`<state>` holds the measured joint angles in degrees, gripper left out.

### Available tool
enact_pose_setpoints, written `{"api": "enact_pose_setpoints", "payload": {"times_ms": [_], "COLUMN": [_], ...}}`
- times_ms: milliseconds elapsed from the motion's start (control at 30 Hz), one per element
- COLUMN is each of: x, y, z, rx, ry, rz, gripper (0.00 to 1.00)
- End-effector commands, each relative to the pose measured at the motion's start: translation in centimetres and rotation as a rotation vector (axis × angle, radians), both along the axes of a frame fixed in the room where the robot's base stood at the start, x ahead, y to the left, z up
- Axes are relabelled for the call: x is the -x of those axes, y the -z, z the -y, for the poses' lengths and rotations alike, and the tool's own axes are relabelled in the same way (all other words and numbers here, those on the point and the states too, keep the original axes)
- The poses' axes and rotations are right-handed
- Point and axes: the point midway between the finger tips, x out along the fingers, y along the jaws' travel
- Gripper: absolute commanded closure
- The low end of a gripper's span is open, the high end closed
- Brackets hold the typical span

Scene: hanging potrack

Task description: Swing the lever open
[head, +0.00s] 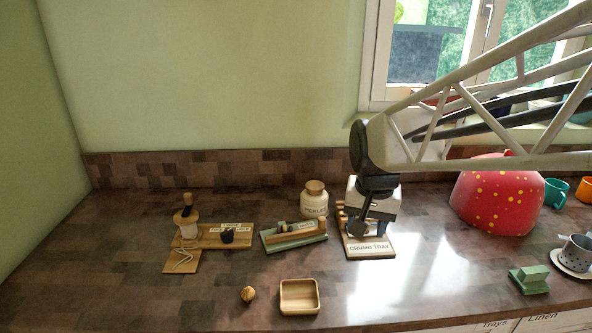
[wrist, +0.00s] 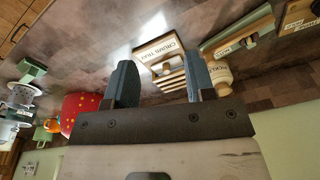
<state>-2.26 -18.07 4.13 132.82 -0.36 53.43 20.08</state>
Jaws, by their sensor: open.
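My gripper (head: 371,227) is open and empty. It hangs over the crumb tray stand (head: 370,250) and hides much of it. In the wrist view the fingers stand wide apart, one on each side of my gripper's gap (wrist: 160,86), and the slatted wooden crumb tray stand (wrist: 160,50) shows beyond the gap. A green-based device with a wooden bar and a label (head: 294,236) lies left of the stand; it also shows in the wrist view (wrist: 240,36). I cannot tell for sure which part is the lever. Nothing is touched that I can see.
A jar (head: 314,198) stands behind the green-based device. A wooden bowl (head: 299,296) and a walnut (head: 248,294) are in front. A wooden stand with a spool (head: 188,225) is at left. A red dotted dome (head: 497,198) is at right. The front left counter is clear.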

Motion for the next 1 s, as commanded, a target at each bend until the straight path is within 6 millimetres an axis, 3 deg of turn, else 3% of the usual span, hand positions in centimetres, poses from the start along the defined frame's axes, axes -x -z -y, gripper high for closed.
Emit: {"api": "enact_pose_setpoints", "payload": {"times_ms": [467, 1000], "x": [-9.8, -19.9], "y": [2.3, 7.2], "z": [-2.0, -4.6], "rx": [-0.019, -0.026], "ry": [0.165, 0.347], "rz": [-0.06, -0.121], "gripper": [0.5, 0.5]}}
